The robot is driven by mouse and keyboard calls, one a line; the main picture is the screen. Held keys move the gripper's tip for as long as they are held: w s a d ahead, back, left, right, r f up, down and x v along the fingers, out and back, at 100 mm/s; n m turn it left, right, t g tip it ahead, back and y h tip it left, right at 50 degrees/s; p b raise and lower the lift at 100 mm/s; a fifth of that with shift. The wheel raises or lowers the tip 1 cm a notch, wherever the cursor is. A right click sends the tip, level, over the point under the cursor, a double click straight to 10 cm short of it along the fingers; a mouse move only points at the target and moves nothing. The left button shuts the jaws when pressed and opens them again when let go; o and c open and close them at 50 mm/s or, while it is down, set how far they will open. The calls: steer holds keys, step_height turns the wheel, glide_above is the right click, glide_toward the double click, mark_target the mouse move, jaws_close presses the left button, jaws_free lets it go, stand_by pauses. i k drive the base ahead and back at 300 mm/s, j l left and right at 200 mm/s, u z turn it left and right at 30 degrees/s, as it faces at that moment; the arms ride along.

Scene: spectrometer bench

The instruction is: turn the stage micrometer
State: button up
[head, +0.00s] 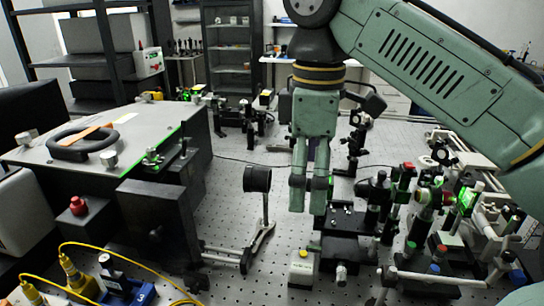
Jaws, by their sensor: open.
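My gripper (308,208) hangs pointing down near the middle of the head view, over the perforated bench. Its two green fingers are open with a narrow gap between them, and I see nothing held there. Just below and to the right is a black stage (345,252). A small silver knob, which looks like the stage micrometer (341,274), sticks out of the stage's front side. The knob is below my fingertips in the picture and apart from them. The gripper covers part of what stands behind it.
A black round optic (257,180) on a post stands left of my gripper. Crowded optics mounts (420,200) fill the right side. Bare bench (225,210) shows to the left.

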mark_target(341, 275)
steer(key=k, duration=1.5)
